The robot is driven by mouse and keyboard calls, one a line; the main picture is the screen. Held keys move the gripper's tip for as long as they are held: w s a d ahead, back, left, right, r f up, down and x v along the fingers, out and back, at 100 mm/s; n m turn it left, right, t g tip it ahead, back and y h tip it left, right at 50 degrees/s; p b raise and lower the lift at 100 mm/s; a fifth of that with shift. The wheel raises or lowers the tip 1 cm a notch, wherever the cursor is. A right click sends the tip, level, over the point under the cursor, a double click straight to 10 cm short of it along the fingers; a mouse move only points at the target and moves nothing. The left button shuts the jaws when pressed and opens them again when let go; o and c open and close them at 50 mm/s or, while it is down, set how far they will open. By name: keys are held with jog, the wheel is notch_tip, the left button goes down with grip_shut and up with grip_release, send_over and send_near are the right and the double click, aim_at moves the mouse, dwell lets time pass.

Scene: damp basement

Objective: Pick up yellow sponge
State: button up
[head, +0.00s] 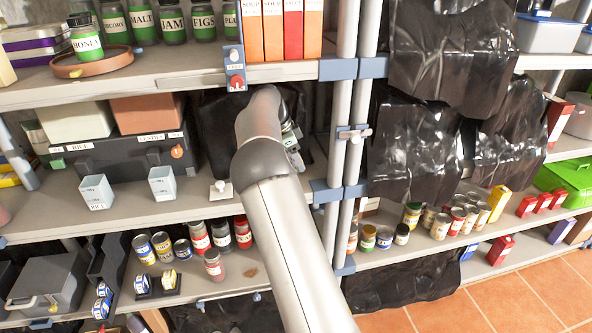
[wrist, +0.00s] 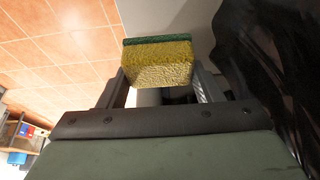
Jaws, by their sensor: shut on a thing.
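The yellow sponge (wrist: 157,66), with a green scouring layer along its top edge in the picture, sits between the two fingers of my gripper (wrist: 160,82) in the wrist view. The fingers are shut on its sides. In the head view my arm reaches up into the shelf bay with the dark back. Only part of the wrist shows there beside the arm; the fingertips and the sponge are hidden.
Shelf posts (head: 349,130) stand just right of my arm. Black plastic sheeting (head: 415,145) hangs beyond them, and dark sheeting (wrist: 262,60) is close at right in the wrist view. Jars (head: 213,264) stand on the lower shelf. White cups (head: 97,191) stand at left.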

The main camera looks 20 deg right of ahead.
jog(key=s+a+b, duration=0.2)
jog(key=s+b, duration=0.1)
jog(key=s, duration=0.6)
jog(key=s+a+b, duration=0.2)
jog(key=s, duration=0.8)
jog(key=shift+b, duration=0.4)
jog(key=shift+o, duration=0.3)
jog(key=shift+a, duration=0.1)
